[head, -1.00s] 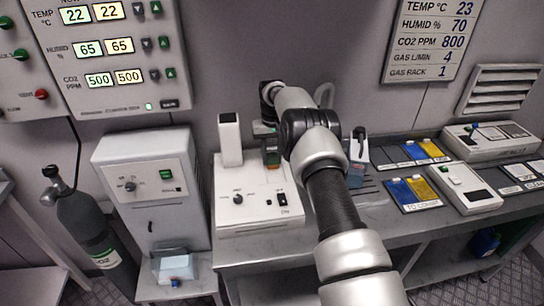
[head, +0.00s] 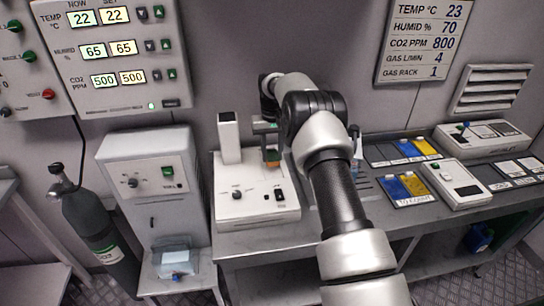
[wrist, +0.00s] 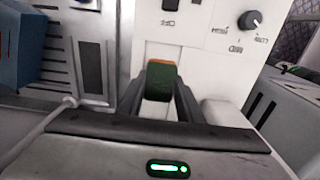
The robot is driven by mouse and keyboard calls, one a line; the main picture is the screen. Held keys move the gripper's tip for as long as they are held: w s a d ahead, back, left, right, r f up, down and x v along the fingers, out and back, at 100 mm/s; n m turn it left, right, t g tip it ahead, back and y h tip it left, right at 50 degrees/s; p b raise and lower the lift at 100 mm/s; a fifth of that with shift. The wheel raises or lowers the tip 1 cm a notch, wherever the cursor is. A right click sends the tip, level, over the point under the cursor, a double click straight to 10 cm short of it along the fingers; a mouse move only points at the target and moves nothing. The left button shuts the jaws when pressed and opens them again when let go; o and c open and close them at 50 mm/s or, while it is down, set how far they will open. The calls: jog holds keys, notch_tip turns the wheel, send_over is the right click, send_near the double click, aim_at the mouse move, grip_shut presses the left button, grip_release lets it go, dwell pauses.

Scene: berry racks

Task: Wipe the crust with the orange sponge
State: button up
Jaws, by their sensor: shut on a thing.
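My gripper (head: 266,139) is over the right back part of a white instrument (head: 257,204) with a knob and a black switch. In the wrist view the sponge (wrist: 160,82) is mostly dark green with an orange edge, pinched between the two dark fingers (wrist: 158,100). The white instrument's front panel (wrist: 215,45) fills the area beyond it. I cannot make out any crust. Whether the sponge touches the instrument cannot be told.
A white post (head: 229,138) stands at the instrument's back left. A tall white cabinet unit (head: 150,185) is to its left, beside a gas cylinder (head: 100,225). Blue and yellow cards (head: 405,189) and a white device (head: 455,184) lie on the bench to the right.

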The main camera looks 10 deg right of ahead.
jog(key=shift+r+p, duration=0.7)
jog(key=shift+r, duration=1.1)
